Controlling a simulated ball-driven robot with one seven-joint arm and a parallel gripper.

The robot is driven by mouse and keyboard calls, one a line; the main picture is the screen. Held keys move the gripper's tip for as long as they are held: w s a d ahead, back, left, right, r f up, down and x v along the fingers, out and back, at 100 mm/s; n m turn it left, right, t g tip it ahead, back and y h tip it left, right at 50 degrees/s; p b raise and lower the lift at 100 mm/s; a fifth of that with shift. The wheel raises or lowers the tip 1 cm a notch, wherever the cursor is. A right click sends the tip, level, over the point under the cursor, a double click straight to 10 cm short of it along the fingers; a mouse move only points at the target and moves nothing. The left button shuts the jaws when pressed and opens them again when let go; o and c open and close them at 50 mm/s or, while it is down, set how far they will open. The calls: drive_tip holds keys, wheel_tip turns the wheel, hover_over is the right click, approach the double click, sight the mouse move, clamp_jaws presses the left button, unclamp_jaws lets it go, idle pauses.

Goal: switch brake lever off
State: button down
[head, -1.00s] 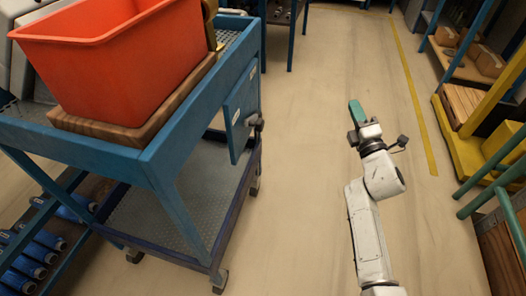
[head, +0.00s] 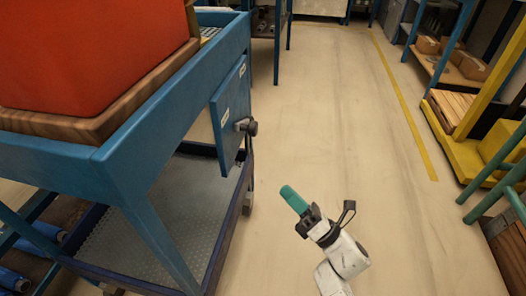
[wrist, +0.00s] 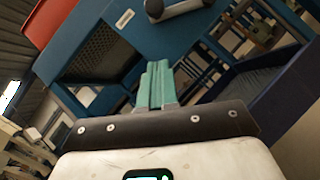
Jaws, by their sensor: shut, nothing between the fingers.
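A small blue panel (head: 230,115) hangs on the side of the blue cart. A dark lever with a round knob (head: 247,126) sticks out from it to the right. In the wrist view, a grey lever (wrist: 184,7) crosses the top edge and is partly cut off; its on or off position is not clear. My gripper (head: 291,197) has teal fingers. They are shut and empty, below and to the right of the lever in the head view, apart from it. The fingers also show in the wrist view (wrist: 155,85), pointing toward the cart's side.
The blue cart (head: 165,107) fills the left side, with a red bin (head: 90,50) on a wooden board on top. Clear floor (head: 330,120) lies right of the cart. A yellow and wooden rack (head: 455,145) and green rails stand at the far right.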

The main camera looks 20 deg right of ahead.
sight(256, 126)
drive_tip(key=d+r+b+x, duration=0.1)
drive_tip(key=d+b+x, duration=0.1)
drive_tip(key=x, duration=1.1)
drive_tip(key=shift+d+r, duration=0.2)
drive_tip(key=shift+r, duration=0.1)
drive_tip(key=shift+w+r+m+h+p, duration=0.1)
drive_tip(key=shift+r+m+h+p, duration=0.35)
drive_tip(key=shift+p, duration=0.3)
drive_tip(key=r+m+p, duration=0.1)
drive_tip(key=p, duration=0.1)
drive_tip(key=r+m+h+p, duration=0.1)
drive_tip(key=p, duration=0.1)
drive_tip(key=r+m+h+p, duration=0.1)
drive_tip(key=p, duration=0.2)
drive_tip(key=shift+w+d+r, duration=0.2)
drive_tip(key=shift+w+d, duration=0.05)
drive_tip(key=shift+w, duration=0.05)
drive_tip(key=w+d+r+m+g+h+p, duration=0.3)
drive_tip(key=m+p, duration=0.5)
drive_tip(key=p, duration=1.3)
wheel_tip(256, 126, up, 3)
drive_tip(key=w+d+g, duration=0.1)
drive_tip(key=w, duration=0.2)
drive_tip(key=shift+f, duration=0.2)
